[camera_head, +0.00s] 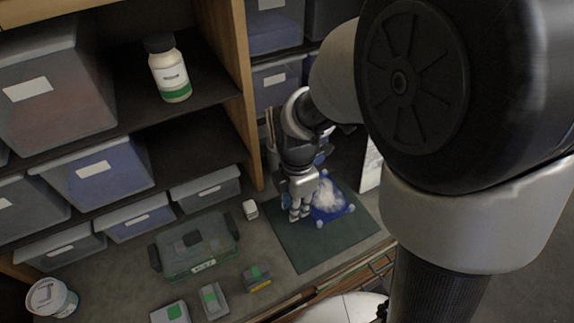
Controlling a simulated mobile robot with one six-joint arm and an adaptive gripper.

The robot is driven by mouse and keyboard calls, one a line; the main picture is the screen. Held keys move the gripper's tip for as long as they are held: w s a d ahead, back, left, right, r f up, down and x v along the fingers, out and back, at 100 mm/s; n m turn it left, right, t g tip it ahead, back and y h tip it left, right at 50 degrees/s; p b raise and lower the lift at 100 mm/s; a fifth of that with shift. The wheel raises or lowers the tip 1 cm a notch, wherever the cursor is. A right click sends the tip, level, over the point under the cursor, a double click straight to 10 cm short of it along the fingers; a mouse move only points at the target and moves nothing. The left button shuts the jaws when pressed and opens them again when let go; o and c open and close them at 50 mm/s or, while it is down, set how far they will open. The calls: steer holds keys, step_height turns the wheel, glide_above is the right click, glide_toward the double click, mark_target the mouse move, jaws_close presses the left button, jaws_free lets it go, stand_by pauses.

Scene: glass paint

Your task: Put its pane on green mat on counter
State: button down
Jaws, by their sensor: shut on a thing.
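The glass pane (329,198) is blue with a white cloudy patch and small pale knobs at its corners. It shows over the green mat (295,251) on the counter, inside the mat's outline in the head view. I cannot tell whether it touches the mat or hangs just above it. My gripper (299,212) points down at the pane's left edge and is shut on it. The fingers hide the pane's left side. The mat's front and left parts are bare.
A lidded green-tinted box (196,247) stands left of the mat, with a small white block (250,209) between. Several small grey boxes, one here (213,300), lie in front. Shelves with bins and a white bottle (170,72) rise behind. Framed pieces (318,293) lie along the front edge.

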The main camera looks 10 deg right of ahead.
steer(key=shift+f+b, duration=0.6)
steer(key=shift+f, duration=1.5)
steer(key=shift+f, duration=0.1)
steer(key=c, duration=1.4)
jaws_free()
step_height(320, 180, up, 11)
steer(key=p, duration=0.3)
steer(key=shift+r, duration=0.75)
steer(key=s+d+r+m+t, duration=0.1)
steer(key=s+r+m, duration=0.2)
steer(key=m, duration=0.4)
steer(key=s+d+r+m+t, duration=0.2)
steer(key=s+r+m, duration=0.2)
steer(key=s+m, duration=0.2)
steer(key=s+d+r+m+t, duration=0.1)
steer(key=s+d+r+m, duration=0.1)
steer(key=m, duration=0.6)
steer(key=shift+s+d+r+m+t, duration=0.15)
steer(key=shift+s+r, duration=0.3)
steer(key=shift+s, duration=0.15)
steer(key=shift+s+d+r+m+t, duration=0.1)
steer(key=shift+s+r+m+t, duration=0.05)
steer(key=shift+s+r, duration=0.4)
